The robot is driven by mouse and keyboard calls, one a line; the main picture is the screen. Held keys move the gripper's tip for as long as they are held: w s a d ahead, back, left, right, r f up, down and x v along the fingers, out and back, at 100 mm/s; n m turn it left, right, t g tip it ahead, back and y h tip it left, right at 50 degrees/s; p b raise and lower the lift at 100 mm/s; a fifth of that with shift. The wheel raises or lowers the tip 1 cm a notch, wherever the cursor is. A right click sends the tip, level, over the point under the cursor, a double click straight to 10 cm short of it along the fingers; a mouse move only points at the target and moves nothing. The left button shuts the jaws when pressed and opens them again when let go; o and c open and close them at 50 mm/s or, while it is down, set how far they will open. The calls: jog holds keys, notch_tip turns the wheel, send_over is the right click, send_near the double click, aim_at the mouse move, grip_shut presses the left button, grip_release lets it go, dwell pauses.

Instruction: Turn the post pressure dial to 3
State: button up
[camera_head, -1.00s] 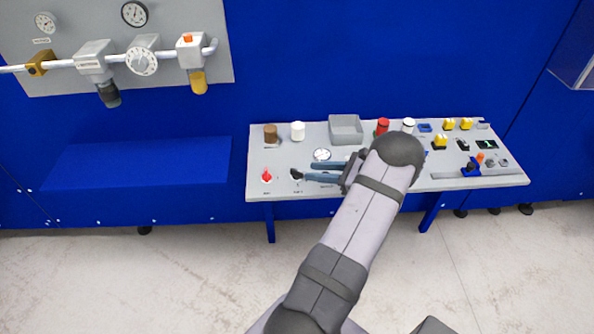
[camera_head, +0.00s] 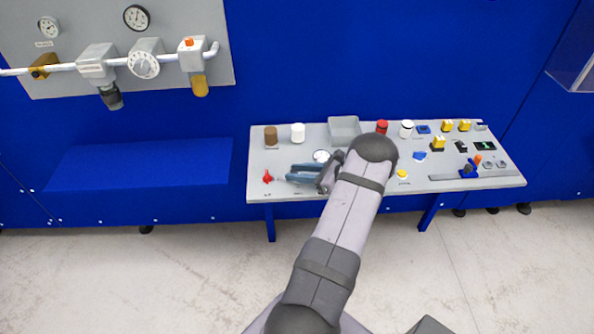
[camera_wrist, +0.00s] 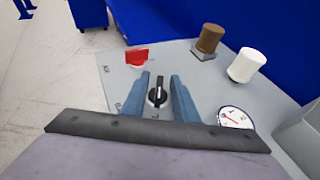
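A black rotary dial with a white pointer line (camera_wrist: 157,96) sits on the grey panel in the wrist view. I cannot read its label or numbers. My gripper (camera_wrist: 160,82) is open, with one blue finger on each side of the dial and a visible gap to each. In the head view my gripper (camera_head: 291,174) is over the panel's front left part and hides the dial there. A round gauge with a red needle (camera_wrist: 235,118) lies right of the dial in the wrist view; it is partly visible in the head view (camera_head: 320,156).
A red switch (camera_head: 267,176) is left of the gripper; it also shows in the wrist view (camera_wrist: 137,58). Brown (camera_head: 271,136) and white (camera_head: 298,132) knobs and a grey tray (camera_head: 344,130) stand behind. A yellow button (camera_head: 402,174) is to the right.

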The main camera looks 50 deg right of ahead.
jog(key=shift+w+f, duration=0.1)
jog(key=shift+w, duration=0.05)
jog(key=shift+c, duration=0.4)
grip_shut()
